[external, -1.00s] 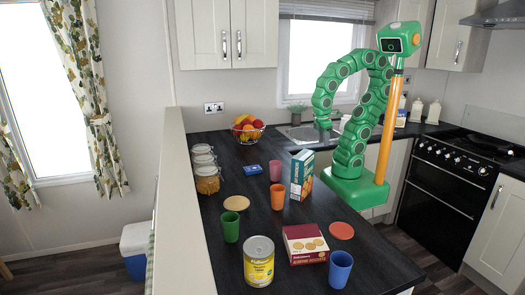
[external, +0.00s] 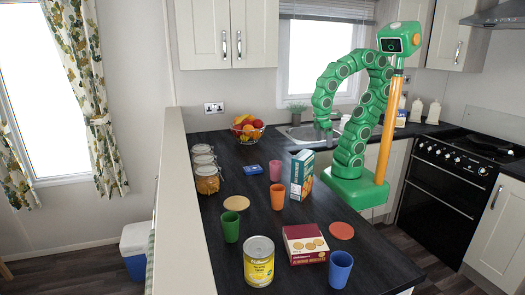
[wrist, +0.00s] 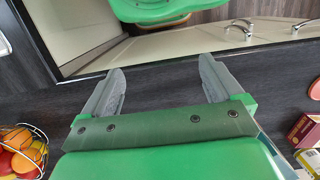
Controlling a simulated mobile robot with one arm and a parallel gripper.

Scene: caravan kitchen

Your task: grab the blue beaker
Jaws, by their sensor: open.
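The blue beaker (external: 340,269) stands upright at the near right end of the dark counter in the external view, beside a red biscuit box. It does not show in the wrist view. My gripper (wrist: 157,84) is open and empty in the wrist view, its two grey fingers spread above the dark counter by the sink. In the external view my green arm arches down toward the sink at the back, far from the blue beaker, and my fingers are too small to make out there.
The red biscuit box (external: 306,244), a yellow tin (external: 259,262) and an orange-red disc (external: 341,230) surround the beaker. Green (external: 231,227), orange (external: 277,197) and pink (external: 275,170) beakers, a teal box (external: 302,175) and a fruit bowl (external: 247,128) stand farther back.

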